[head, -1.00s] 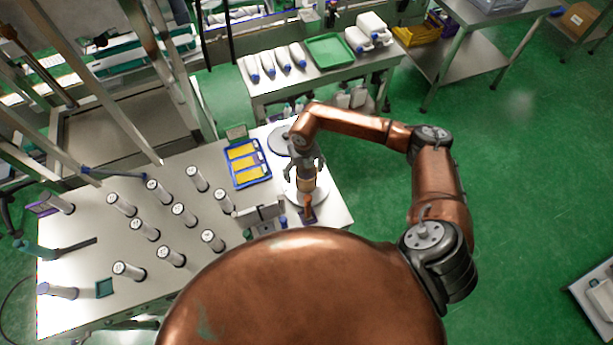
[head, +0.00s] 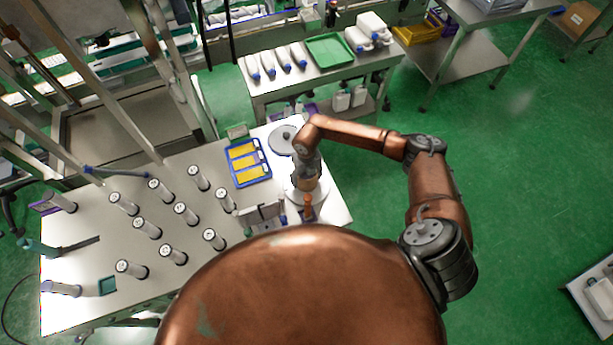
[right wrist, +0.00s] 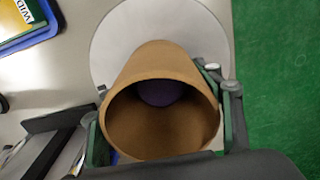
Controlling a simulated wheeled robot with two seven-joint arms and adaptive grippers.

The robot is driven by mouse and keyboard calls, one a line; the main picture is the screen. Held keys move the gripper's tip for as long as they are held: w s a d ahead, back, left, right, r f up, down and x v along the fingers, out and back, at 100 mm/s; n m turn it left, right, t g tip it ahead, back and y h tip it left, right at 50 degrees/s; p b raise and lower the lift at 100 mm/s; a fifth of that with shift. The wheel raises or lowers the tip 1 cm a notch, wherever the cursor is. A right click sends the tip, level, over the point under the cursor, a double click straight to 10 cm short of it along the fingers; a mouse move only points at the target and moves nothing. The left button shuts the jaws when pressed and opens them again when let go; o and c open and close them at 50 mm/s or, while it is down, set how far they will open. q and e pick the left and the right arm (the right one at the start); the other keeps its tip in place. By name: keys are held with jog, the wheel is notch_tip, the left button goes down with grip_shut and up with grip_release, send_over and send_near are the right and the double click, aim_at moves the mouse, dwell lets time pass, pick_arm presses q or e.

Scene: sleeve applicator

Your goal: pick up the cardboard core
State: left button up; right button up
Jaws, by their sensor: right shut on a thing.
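The cardboard core is a brown open tube. In the right wrist view the core (right wrist: 160,62) fills the middle, with its near open end facing the camera. My right gripper (right wrist: 163,105) has a finger on each side of the core and is shut on it. In the head view my right gripper (head: 306,178) is over a white round base (head: 291,196) at the table's right end, and the core is mostly hidden there. The base also shows behind the core in the right wrist view (right wrist: 112,48). I cannot tell whether the core touches it. My left gripper is not in view.
Several white rolls (head: 186,213) stand on the white table (head: 75,240). A blue tray (head: 267,177) with yellow pieces lies left of my right gripper, and a grey disc (head: 277,141) is behind it. A metal fixture (head: 262,216) stands close on the left.

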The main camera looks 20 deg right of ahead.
jog(key=c, duration=0.6)
